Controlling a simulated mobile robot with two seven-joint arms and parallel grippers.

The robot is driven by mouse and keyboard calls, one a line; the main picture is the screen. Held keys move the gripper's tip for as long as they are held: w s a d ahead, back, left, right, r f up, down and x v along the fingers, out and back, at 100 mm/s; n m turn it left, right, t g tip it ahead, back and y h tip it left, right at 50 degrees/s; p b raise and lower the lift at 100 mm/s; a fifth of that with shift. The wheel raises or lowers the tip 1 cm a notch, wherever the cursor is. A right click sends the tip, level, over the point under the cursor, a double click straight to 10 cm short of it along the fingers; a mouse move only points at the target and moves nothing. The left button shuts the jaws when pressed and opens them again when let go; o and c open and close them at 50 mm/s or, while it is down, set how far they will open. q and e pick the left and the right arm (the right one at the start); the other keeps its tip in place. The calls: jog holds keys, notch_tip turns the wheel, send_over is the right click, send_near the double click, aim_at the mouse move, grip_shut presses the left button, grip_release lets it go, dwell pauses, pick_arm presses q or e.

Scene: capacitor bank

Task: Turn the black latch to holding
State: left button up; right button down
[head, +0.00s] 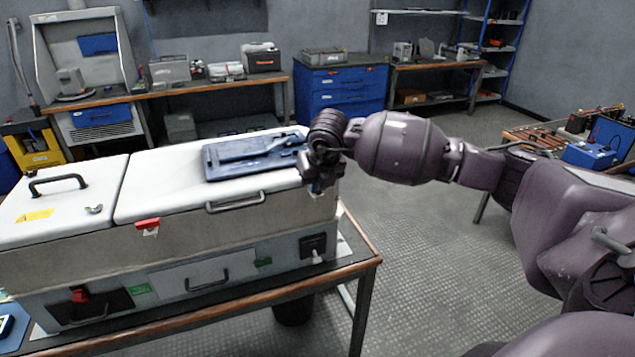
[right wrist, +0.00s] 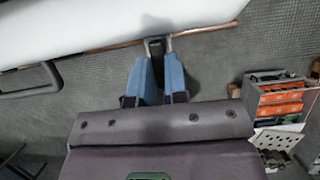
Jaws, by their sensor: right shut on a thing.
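The white-lidded cabinet (head: 190,195) stands on a wooden-edged bench. My right gripper (head: 316,188) is at the front right corner of its lid, fingers pointing down. In the right wrist view, the blue fingers (right wrist: 158,72) are shut on a small black piece, which looks like the black latch (right wrist: 155,46), at the edge of the white lid. In the head view my gripper hides the latch, and its turned position cannot be told. My left gripper is not in view.
A dark blue tray-like piece (head: 250,152) lies on the lid, left of my gripper. A red latch (head: 147,224) and a grey handle (head: 236,202) sit on the lid's front. A black socket panel (head: 313,245) is below my gripper.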

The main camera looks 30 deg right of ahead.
dwell(0.3)
jog(key=c, duration=1.4)
grip_release()
jog(key=shift+r, duration=0.1)
jog(key=v, duration=1)
jog(key=shift+s+r, duration=0.15)
jog(key=shift+r, duration=0.2)
